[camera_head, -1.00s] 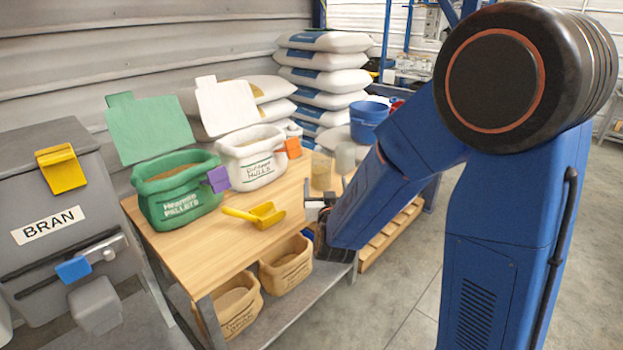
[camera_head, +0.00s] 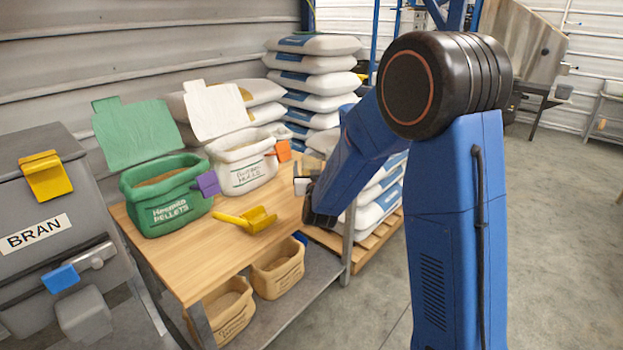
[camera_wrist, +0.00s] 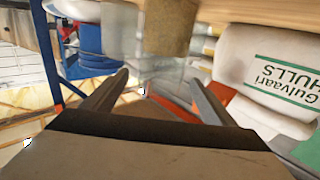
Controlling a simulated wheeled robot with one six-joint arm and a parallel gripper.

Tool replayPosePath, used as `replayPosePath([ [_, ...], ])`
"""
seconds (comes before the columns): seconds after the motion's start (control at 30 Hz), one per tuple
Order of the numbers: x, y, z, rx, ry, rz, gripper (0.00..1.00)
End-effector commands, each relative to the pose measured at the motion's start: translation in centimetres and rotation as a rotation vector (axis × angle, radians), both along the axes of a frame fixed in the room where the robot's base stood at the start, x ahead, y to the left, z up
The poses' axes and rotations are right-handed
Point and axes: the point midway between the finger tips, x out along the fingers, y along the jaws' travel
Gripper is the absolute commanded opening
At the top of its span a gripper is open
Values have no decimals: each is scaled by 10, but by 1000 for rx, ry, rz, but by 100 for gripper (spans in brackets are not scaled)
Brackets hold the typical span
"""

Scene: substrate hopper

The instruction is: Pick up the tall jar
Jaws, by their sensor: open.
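In the wrist view a jar with grainy tan contents (camera_wrist: 168,28) stands beyond my fingertips, cut by the top edge. A clear, pale jar (camera_wrist: 119,25) is beside it on the left. I cannot tell from these frames which of the two is the tall one. My gripper (camera_wrist: 158,80) is open, with nothing between its fingers, and apart from both jars.
A yellow scoop (camera_head: 252,219), a green pellets bag (camera_head: 165,198) and a white hulls bag (camera_head: 243,162) are on the table. The hulls bag also shows in the wrist view (camera_wrist: 265,65), right of the jars. Stacked sacks (camera_head: 312,75) stand behind. A blue bucket (camera_wrist: 88,38) is at left.

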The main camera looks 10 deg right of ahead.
Motion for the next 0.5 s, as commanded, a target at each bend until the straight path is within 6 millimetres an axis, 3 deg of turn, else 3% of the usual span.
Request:
replayPosePath([
  [0.23, 31, -4, 1, 0, 1, -1, 79],
  [0.5, 37, -5, 0, 0, 1, 0, 79],
])
